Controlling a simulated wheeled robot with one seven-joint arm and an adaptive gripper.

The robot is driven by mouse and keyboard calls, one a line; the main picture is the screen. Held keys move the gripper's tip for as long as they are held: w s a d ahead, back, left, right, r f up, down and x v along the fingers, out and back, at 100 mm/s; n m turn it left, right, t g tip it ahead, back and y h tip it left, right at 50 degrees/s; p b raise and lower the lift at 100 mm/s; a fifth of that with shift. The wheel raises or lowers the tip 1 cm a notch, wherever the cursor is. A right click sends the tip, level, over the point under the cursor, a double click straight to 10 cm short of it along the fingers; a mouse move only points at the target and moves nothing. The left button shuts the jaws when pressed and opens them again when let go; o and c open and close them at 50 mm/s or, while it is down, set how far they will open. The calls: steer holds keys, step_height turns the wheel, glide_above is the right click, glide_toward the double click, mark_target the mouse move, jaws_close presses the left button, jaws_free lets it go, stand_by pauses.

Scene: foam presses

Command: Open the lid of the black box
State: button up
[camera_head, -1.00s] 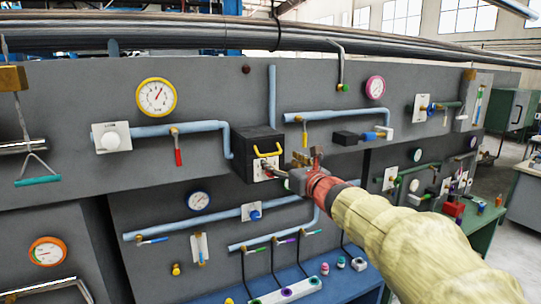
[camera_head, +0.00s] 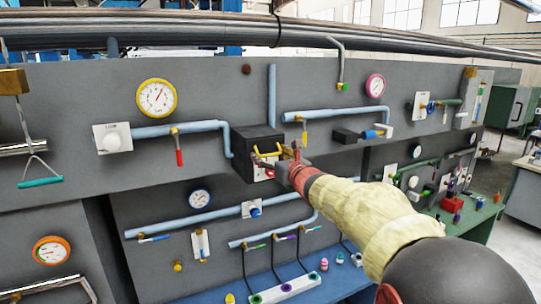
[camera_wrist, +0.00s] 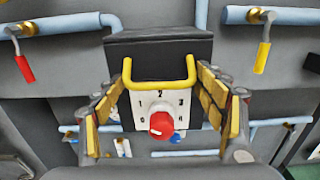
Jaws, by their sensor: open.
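The black box (camera_head: 252,141) is mounted on the grey panel, and its dark lid (camera_wrist: 158,48) looks closed. A yellow handle (camera_wrist: 160,84) is on the front of the box. Below the handle, in the wrist view, is a white plate (camera_wrist: 145,100) with numbers and a red knob (camera_wrist: 161,125). My gripper (camera_wrist: 163,100) is open, with one finger on each side of the yellow handle. In the head view my gripper (camera_head: 279,160) is at the box's front right and hides part of it. I cannot tell whether the fingers touch the handle.
Blue pipes run close on both sides of the box. A red-handled valve (camera_head: 179,150) is on the left and a yellow-handled valve (camera_head: 304,132) on the right. A black block (camera_head: 346,136) sticks out further right. A blue bench (camera_head: 220,298) lies below.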

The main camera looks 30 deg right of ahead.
steer(key=shift+c, duration=1)
steer(key=c, duration=1.1)
